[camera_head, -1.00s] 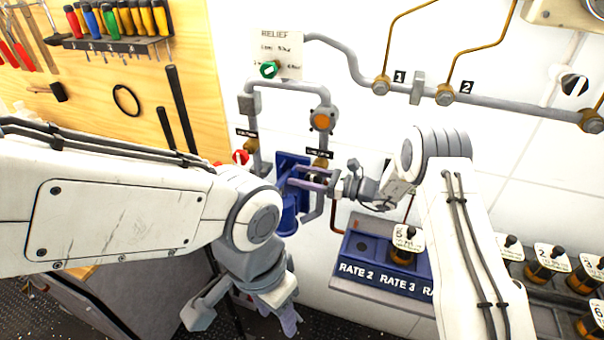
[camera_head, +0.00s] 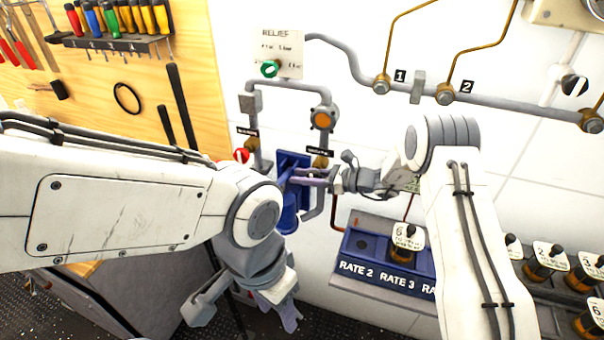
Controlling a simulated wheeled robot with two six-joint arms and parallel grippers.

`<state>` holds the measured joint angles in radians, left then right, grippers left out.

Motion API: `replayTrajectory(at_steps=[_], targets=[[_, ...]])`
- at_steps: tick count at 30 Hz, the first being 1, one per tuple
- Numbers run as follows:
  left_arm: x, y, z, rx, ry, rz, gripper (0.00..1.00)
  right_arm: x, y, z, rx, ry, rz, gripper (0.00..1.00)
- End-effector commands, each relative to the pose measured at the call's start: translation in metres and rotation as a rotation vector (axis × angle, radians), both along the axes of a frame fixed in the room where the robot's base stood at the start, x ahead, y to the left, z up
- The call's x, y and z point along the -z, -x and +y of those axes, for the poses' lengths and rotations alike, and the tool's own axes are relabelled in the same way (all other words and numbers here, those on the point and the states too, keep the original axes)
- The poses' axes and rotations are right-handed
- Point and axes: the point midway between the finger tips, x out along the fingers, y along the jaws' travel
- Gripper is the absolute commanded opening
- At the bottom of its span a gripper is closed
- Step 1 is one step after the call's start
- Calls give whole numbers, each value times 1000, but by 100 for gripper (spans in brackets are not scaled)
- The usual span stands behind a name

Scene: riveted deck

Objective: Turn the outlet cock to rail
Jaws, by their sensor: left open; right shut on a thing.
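The outlet cock has a brass body (camera_head: 320,162) under a small black label (camera_head: 318,150), on the right leg of the grey pipe loop; the label is too small to read surely. My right gripper (camera_head: 308,178) reaches in from the right just below this body. It is shut on the cock's handle, which its fingers hide, so where the handle points cannot be told. My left gripper (camera_head: 240,308) is open and empty, low in the picture, well below the cock and apart from it.
A blue fitting (camera_head: 288,215) stands right behind my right fingers.

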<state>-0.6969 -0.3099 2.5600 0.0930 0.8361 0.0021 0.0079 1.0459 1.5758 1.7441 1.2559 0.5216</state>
Motion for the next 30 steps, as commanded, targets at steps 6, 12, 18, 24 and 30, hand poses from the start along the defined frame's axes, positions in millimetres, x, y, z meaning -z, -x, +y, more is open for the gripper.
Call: replayTrajectory(at_steps=[6,12,18,24,30], targets=[[-15,0,0,-1,0,0,50,0,0,-1,1,189,57,0],[-36,0,0,1,0,0,50,4,0,-2,0,369,116,0],[-71,0,0,7,0,-1,50,5,1,-5,0,551,174,0],[-116,0,0,10,0,-1,50,8,2,-8,0,731,231,0],[-147,0,0,6,0,-1,50,15,2,-12,0,902,282,0]])
